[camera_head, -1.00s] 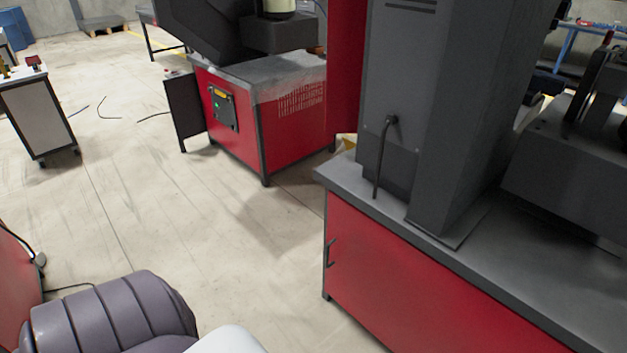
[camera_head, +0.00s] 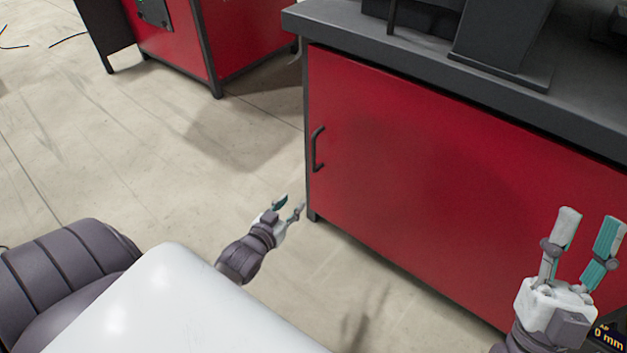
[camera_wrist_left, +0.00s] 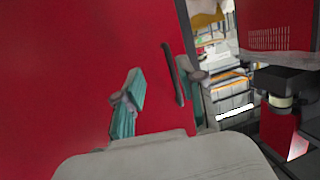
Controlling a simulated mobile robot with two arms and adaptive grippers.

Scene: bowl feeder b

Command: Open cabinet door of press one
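The red cabinet door (camera_head: 430,190) fills the front of the press's base in the head view and is shut. Its dark bar handle (camera_head: 316,149) is upright near the door's left edge. My left gripper (camera_head: 289,205) is open and empty, below and left of the handle, apart from it. In the left wrist view, the red door (camera_wrist_left: 90,70) fills the left, and the handle (camera_wrist_left: 174,75) appears between the spread fingers of my left gripper (camera_wrist_left: 164,88). My right gripper (camera_head: 590,218) is open and empty, before the door's right part.
The grey worktop (camera_head: 420,60) overhangs the door. A second red machine base (camera_head: 245,35) stands behind at the upper left. The concrete floor (camera_head: 180,160) left of the cabinet is clear.

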